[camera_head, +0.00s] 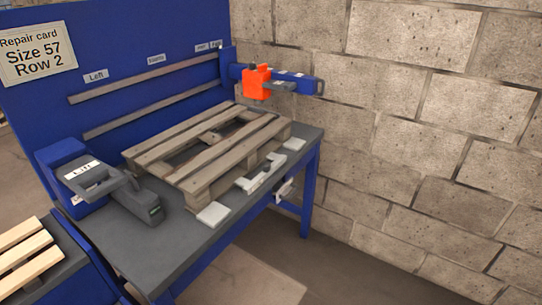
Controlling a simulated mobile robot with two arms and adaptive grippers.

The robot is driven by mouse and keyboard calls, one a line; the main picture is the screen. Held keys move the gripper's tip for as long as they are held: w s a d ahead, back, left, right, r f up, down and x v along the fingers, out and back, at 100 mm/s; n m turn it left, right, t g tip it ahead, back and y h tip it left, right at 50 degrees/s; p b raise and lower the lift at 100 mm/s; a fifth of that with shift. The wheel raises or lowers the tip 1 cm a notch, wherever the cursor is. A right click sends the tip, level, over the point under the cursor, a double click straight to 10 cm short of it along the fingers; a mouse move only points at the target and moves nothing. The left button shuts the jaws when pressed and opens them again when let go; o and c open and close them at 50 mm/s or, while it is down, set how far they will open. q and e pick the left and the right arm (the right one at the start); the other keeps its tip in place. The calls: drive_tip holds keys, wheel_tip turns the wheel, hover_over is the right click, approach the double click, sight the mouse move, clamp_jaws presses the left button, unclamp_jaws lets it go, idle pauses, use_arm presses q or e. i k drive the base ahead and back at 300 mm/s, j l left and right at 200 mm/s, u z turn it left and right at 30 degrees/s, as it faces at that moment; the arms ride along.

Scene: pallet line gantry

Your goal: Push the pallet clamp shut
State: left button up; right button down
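A worn wooden pallet (212,147) lies flat on the grey top of a blue-legged bench (167,232). A pale bar-like fitting (262,173), which looks like the pallet clamp, sits at the bench's front edge beside the pallet. A gap shows between it and the pallet, but I cannot tell its exact position of travel. Pale flat pads sit at the pallet's near corner (213,214) and right corner (294,143). Neither of my grippers is in view.
A dark grey tool (140,200) stands by a blue block (62,155) at the bench's left. An orange block (256,82) sits on a blue arm (299,83) over the far end. A blue rail panel (115,30) stands behind; a block wall (430,130) bounds the right.

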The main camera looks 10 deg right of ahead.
sight(248, 186)
drive_tip(key=i+l+u, duration=0.15)
drive_tip(key=l, duration=0.2)
drive_tip(key=i+l+u, duration=0.1)
drive_tip(key=l, duration=0.25)
drive_tip(key=i+l+u, duration=0.15)
drive_tip(key=l, duration=0.25)
